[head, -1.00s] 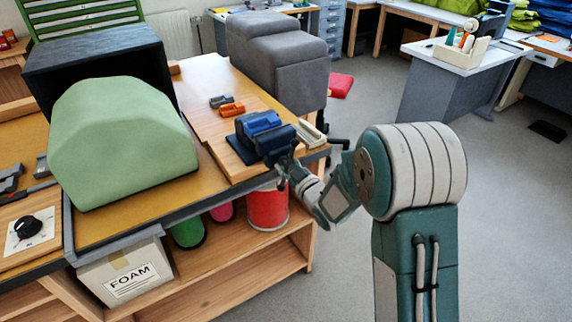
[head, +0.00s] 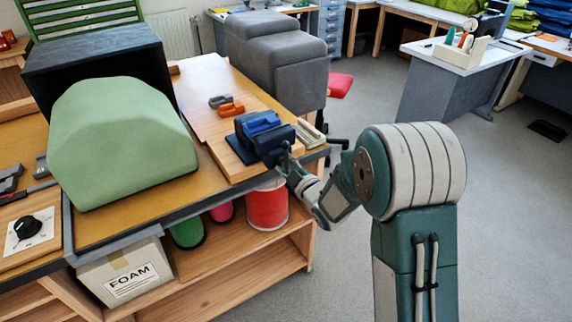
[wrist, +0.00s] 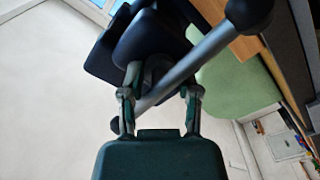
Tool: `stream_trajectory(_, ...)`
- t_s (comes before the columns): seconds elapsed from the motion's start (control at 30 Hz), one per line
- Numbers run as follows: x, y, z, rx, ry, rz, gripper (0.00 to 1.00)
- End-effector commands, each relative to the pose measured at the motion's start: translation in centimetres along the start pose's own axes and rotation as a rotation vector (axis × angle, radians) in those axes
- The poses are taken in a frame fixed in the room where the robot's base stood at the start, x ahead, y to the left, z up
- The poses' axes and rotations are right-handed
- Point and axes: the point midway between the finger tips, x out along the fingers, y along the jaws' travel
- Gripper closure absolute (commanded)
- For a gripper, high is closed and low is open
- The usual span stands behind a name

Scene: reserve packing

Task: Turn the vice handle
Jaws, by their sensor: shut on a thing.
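The blue vice (head: 262,138) stands at the right front corner of the workbench. In the wrist view its dark body (wrist: 150,40) shows beyond my fingers. The vice handle (wrist: 195,62) is a grey bar with black ball ends. It slants from the lower left to the upper right, and its upper ball is close to the camera. My gripper (wrist: 160,95) is shut on the handle, with the bar passing between its fingers. In the head view my gripper (head: 287,160) is at the front of the vice, and the handle is hard to make out there.
A green foam block (head: 122,145) covers the bench's left part. Orange (head: 231,108) and grey (head: 220,100) small pieces lie behind the vice. A red roll (head: 267,205) stands on the shelf below. Grey padded blocks (head: 292,62) stand behind; open floor lies to the right.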

Motion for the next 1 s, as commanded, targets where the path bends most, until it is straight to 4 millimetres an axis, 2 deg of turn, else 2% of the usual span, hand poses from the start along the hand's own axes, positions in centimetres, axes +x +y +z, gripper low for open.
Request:
stream_trajectory(0.13,0.0,-0.3,0.2,0.002,-0.005,-0.008,1.00)
stream_trajectory(0.17,0.0,-0.3,0.2,0.002,-0.005,-0.008,0.53)
stream_trajectory(0.2,0.0,-0.3,0.2,0.002,-0.005,-0.008,0.35)
stream_trajectory(0.23,0.0,-0.3,0.1,0.002,-0.005,-0.008,0.22)
stream_trajectory(0.67,-0.3,0.0,0.1,0.002,-0.001,-0.002,0.20)
stream_trajectory(0.77,-1.2,0.0,0.1,0.002,-0.003,-0.001,0.20)
stream_trajectory(1.0,-6.0,-0.1,0.1,0.003,-0.005,-0.002,0.20)
